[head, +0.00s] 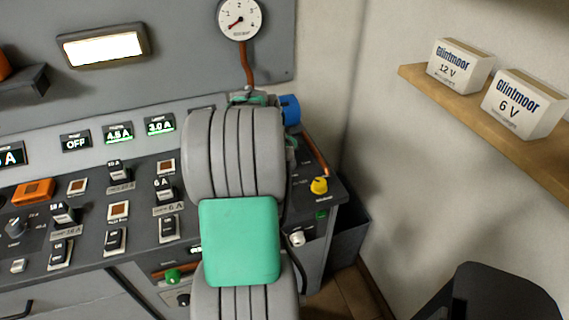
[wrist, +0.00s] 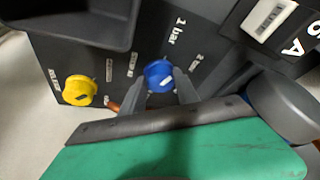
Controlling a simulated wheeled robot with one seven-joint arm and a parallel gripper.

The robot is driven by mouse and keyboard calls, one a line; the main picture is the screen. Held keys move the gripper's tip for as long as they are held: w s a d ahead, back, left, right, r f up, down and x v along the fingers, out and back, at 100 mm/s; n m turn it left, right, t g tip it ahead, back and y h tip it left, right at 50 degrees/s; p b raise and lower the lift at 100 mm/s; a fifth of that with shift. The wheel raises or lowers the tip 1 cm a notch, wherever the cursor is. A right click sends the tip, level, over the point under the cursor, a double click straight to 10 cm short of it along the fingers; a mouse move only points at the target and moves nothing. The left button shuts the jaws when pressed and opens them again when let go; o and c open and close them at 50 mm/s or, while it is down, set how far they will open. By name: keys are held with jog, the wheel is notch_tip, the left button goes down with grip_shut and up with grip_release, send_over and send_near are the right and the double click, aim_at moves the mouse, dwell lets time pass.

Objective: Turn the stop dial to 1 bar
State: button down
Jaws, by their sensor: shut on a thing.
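The blue stop dial (wrist: 158,75) sits on the dark panel in the wrist view. The printed label "1 bar" (wrist: 179,33) is above and to its right, and a "2" label (wrist: 196,61) is to its right. My gripper (wrist: 160,88) has one finger on each side of the dial and is shut on it. I cannot make out exactly where the dial's mark points. In the head view my arm hides the dial and the fingers. A round pressure gauge (head: 240,19) on the back wall has its red needle pointing to the lower left.
A yellow knob (wrist: 79,90) is left of the dial and also shows in the head view (head: 319,186). A copper pipe (head: 315,153) runs along the panel nearby. A white knob (head: 297,239) is lower down. A wooden shelf (head: 420,82) holds two white boxes at right.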

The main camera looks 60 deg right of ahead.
jog(key=n+t+b, duration=0.1)
jog(key=n+t, duration=0.1)
jog(key=n, duration=0.2)
jog(key=shift+s+n, duration=0.15)
jog(key=shift+n, duration=0.15)
dwell(0.5)
jog(key=c, duration=0.9)
grip_release()
jog(key=v, duration=0.7)
jog(key=shift+r+b, duration=0.35)
jog(key=shift+r, duration=0.05)
jog(key=shift+a, duration=0.1)
